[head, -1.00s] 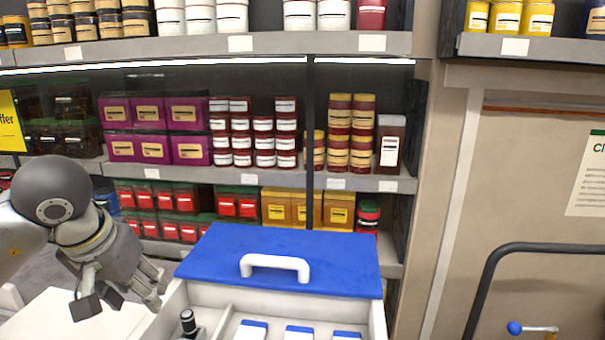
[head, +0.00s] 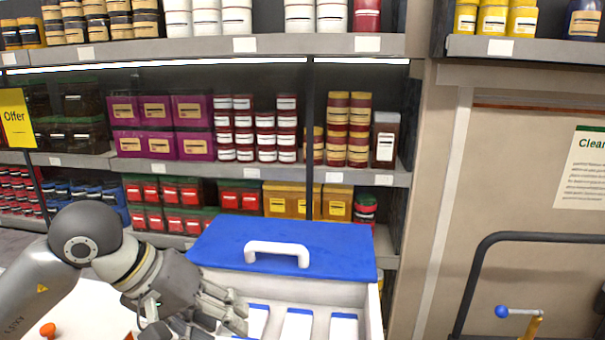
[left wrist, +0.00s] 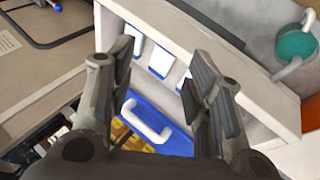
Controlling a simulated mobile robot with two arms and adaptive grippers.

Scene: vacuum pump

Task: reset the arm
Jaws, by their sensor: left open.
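My left arm comes in from the left in the head view. My left gripper (head: 235,308) is over the left front of a white box with an open blue lid. In the left wrist view the left gripper (left wrist: 165,75) is open, with nothing between its fingers. The white box (left wrist: 245,75) shows beyond the fingers, with several blue-and-white pieces inside. The blue lid (head: 290,240) stands raised at the back of the box and has a white handle (head: 277,252). My right gripper is in neither view.
Shelves (head: 235,173) of jars and boxes stand behind the box. A dark rail (head: 480,270) and a blue-knobbed lever (head: 502,311) are at the right. A white surface with an orange knob (head: 47,330) is at lower left. A teal round part (left wrist: 294,46) shows beside the box.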

